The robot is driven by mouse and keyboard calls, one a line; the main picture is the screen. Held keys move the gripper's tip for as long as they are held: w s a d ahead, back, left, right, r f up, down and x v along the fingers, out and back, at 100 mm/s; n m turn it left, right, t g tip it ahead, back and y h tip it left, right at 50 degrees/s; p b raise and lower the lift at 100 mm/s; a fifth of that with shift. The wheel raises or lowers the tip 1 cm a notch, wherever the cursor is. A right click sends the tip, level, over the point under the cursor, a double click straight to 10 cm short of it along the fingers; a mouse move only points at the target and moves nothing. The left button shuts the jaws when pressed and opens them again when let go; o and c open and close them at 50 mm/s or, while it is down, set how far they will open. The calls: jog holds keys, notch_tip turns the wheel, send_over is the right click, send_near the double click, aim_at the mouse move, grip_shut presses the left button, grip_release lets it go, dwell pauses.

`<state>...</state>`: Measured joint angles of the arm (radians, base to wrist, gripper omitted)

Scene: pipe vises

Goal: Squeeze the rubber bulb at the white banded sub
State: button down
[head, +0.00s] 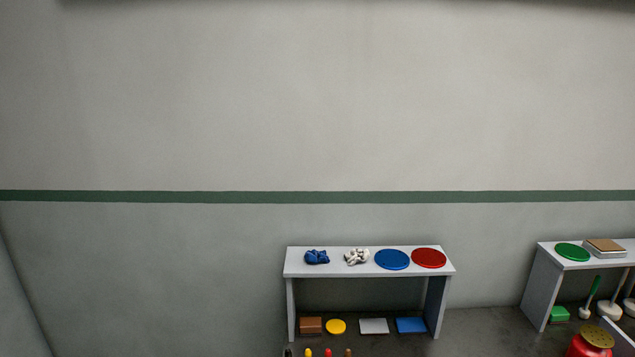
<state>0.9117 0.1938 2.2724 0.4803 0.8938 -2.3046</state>
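I cannot make out a rubber bulb or a white banded sub in the head view. Several small rounded tops, one yellow (308,352), one red (328,352) and one brown (348,352), just show at the bottom edge. Their lower parts are cut off, and I cannot tell what they are. My gripper is not in view.
A white bench (368,268) by the wall holds blue and white crumpled items, a blue disc (392,259) and a red disc (429,258). A second bench (540,282) stands at right. A red container (590,347) with a tan top is at lower right.

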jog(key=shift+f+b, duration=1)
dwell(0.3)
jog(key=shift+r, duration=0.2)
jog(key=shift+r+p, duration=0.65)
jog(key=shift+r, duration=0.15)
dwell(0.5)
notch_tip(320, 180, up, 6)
jog(key=p, duration=0.4)
dwell(0.6)
